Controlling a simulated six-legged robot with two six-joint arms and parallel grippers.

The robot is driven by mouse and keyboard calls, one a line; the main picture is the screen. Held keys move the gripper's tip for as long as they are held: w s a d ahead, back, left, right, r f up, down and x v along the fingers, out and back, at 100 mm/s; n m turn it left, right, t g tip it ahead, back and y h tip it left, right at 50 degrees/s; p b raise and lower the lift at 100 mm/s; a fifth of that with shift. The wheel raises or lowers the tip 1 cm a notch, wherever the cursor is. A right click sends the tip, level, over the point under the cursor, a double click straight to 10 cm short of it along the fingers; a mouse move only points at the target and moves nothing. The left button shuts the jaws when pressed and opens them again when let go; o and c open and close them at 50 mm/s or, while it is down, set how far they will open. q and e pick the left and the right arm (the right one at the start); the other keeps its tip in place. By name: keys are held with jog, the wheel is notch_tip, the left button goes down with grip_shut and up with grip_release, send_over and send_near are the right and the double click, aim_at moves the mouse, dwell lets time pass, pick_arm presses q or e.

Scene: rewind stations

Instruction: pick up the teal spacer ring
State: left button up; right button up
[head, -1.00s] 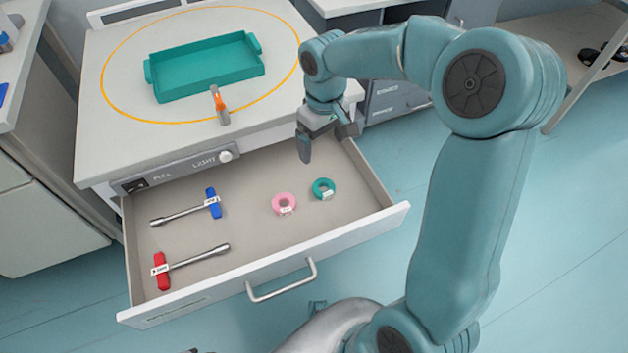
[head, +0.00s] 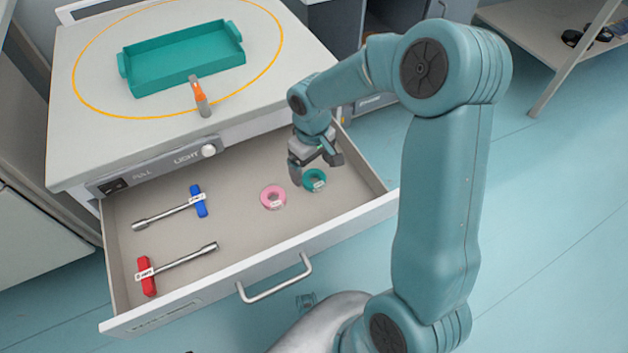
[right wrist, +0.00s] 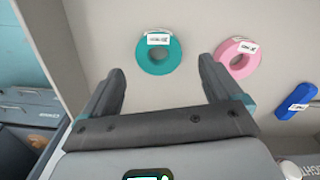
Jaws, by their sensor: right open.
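The teal spacer ring (head: 315,181) lies flat on the floor of the open drawer (head: 240,228), toward its right end, with a small white label on it. It also shows in the right wrist view (right wrist: 158,54), ahead of and between the fingertips. My right gripper (head: 317,172) is open and empty above the drawer, just behind the ring in the head view. In the right wrist view its two fingers (right wrist: 160,72) stand apart, with the ring beyond them and not between the pads. My left gripper is not in view.
A pink ring (head: 273,197) lies just left of the teal one. A blue-handled tool (head: 199,201) and a red-handled tool (head: 147,275) lie further left in the drawer. A teal tray (head: 185,58) and an orange-grey object (head: 199,97) are on the cabinet top.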

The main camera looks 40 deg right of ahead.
aim_at(313, 181)
notch_tip(313, 181, down, 4)
jog(key=shift+r+b, duration=0.1)
jog(key=shift+b, duration=0.4)
jog(key=shift+s, duration=0.1)
jog(key=c, duration=1.1)
